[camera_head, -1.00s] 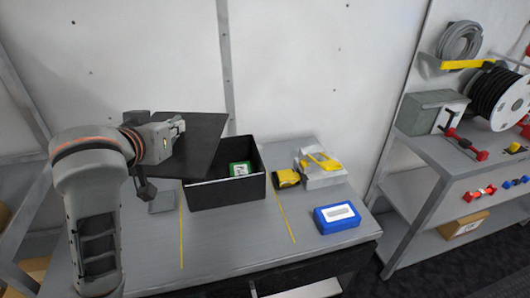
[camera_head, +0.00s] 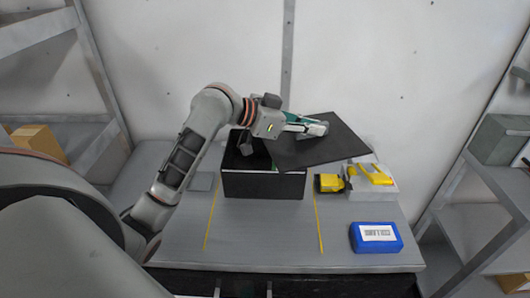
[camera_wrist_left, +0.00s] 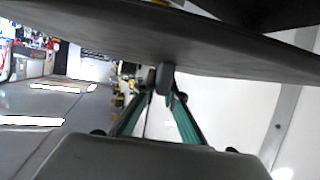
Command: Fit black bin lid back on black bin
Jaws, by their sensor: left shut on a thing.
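The black bin (camera_head: 262,186) stands open on the grey table between two yellow lines. Its left part is uncovered. The black bin lid (camera_head: 325,150) is a flat dark panel, tilted and turned askew, above the right part of the bin and reaching past its right side. My left gripper (camera_head: 312,128) is shut on the lid near its back left edge. In the left wrist view the lid (camera_wrist_left: 190,40) spans the top of the picture, with the fingertips (camera_wrist_left: 164,80) at it. A bit of green shows inside the bin; the lid hides most of the inside. My right gripper is not in view.
A flat grey piece (camera_head: 202,181) lies left of the bin. Shelves stand at both sides.

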